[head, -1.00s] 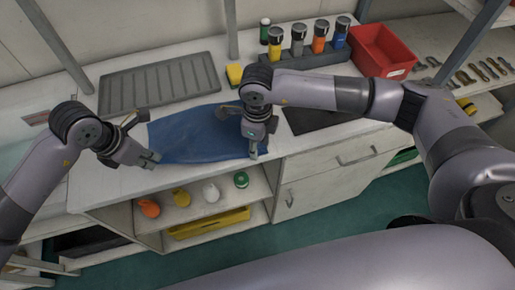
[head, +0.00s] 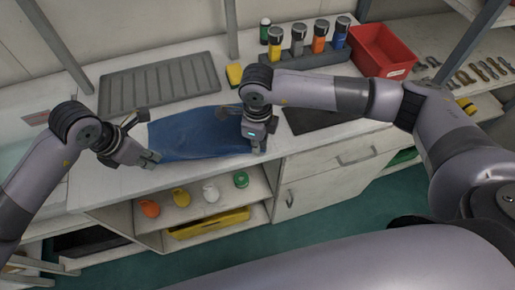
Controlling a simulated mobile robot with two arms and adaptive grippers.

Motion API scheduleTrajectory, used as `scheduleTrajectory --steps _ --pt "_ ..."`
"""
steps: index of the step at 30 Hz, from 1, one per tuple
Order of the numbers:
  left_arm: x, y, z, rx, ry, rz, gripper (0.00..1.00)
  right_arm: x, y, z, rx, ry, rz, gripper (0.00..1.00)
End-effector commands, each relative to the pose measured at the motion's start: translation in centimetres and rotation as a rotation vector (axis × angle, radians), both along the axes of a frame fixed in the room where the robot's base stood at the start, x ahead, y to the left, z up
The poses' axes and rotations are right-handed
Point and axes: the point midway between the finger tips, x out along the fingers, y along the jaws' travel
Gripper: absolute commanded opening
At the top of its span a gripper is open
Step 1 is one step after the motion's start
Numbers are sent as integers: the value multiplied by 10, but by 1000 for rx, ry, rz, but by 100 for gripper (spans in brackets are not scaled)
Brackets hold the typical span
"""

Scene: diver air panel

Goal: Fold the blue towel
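The blue towel (head: 192,135) lies flat and spread on the white counter, below the grey ribbed mat in the head view. My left gripper (head: 150,160) is at the towel's lower left corner, its fingertips at the near edge. My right gripper (head: 256,148) is at the towel's right end, pointing down, and hides part of that end. The fingertips of both grippers are too small to tell whether they are open or shut, or whether cloth is between them.
A grey ribbed mat (head: 160,82), a yellow sponge (head: 234,75) and a bottle rack (head: 300,56) stand behind the towel. A red bin (head: 382,50) is at the back right. A dark mat (head: 310,118) lies right of my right gripper. An open shelf with small coloured items is below the counter.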

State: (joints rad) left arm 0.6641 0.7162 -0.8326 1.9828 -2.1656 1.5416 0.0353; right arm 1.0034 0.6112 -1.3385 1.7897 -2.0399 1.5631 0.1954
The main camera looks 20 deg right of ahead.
Motion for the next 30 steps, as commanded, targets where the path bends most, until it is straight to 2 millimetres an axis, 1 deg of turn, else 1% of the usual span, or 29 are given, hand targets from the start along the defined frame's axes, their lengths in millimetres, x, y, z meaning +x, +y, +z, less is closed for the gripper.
scheduleTrajectory --steps 3,19,23,30 --pt "0 0 0 0 0 0 0 -1 0 -1 -1 2 0 0" --pt "0 0 0 1 -1 0 0 0 0 2 0 0 0 0" --pt "0 0 0 1 -1 0 0 1 0 13 0 -1 0 0" --pt "0 0 0 1 -1 0 0 1 0 46 0 -2 -1 0"
